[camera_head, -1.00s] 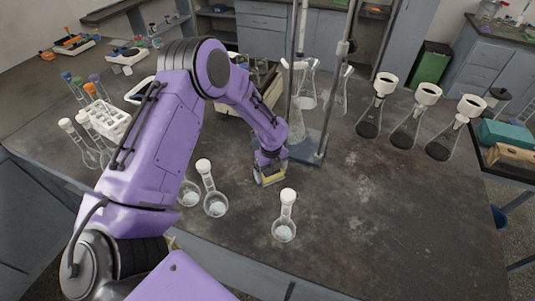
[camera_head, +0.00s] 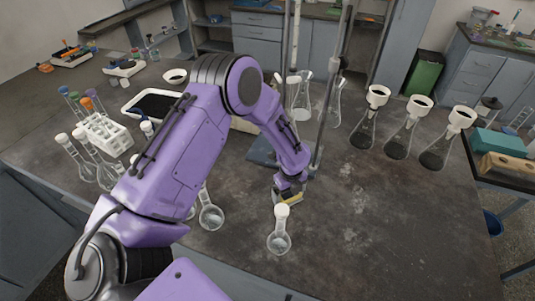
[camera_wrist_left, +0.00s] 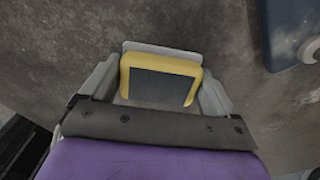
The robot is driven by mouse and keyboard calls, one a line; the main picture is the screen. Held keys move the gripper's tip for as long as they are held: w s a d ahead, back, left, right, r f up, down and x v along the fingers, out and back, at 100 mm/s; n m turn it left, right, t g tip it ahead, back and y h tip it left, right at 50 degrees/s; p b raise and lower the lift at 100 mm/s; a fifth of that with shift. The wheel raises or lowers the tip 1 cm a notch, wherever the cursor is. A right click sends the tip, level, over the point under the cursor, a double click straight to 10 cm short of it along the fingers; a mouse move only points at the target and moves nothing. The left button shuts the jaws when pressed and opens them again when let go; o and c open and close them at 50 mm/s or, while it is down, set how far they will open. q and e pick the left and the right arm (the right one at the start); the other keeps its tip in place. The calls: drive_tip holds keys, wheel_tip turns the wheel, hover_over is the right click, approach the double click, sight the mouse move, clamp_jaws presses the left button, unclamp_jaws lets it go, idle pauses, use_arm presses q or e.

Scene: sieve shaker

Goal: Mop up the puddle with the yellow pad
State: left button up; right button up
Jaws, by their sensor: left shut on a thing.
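My left gripper (camera_head: 288,197) is shut on the yellow pad (camera_head: 293,199), low over the dark, stained bench top (camera_head: 400,225). In the left wrist view, the pad (camera_wrist_left: 165,64) is a yellow frame around a dark grey middle, held between the pale fingers. I cannot tell if the pad touches the bench. I cannot make out a clear puddle; only faint lighter patches show on the bench right of the gripper. My right gripper is not in view.
A white-capped flask (camera_head: 279,240) stands just in front of the gripper, another (camera_head: 211,215) to its left. A stand with a blue base (camera_head: 262,152) is behind. Funnel-topped flasks (camera_head: 401,143) stand at the right. The bench's front right is clear.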

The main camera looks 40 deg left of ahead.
use_arm(q)
wheel_tip(320, 180, up, 2)
drive_tip(key=shift+w+r+p, duration=0.1)
drive_tip(key=shift+r+p, duration=0.05)
drive_tip(key=shift+p, duration=0.35)
drive_tip(key=shift+a+r+p, duration=0.1)
drive_tip(key=shift+r+p, duration=2.35)
drive_tip(key=shift+r, duration=0.45)
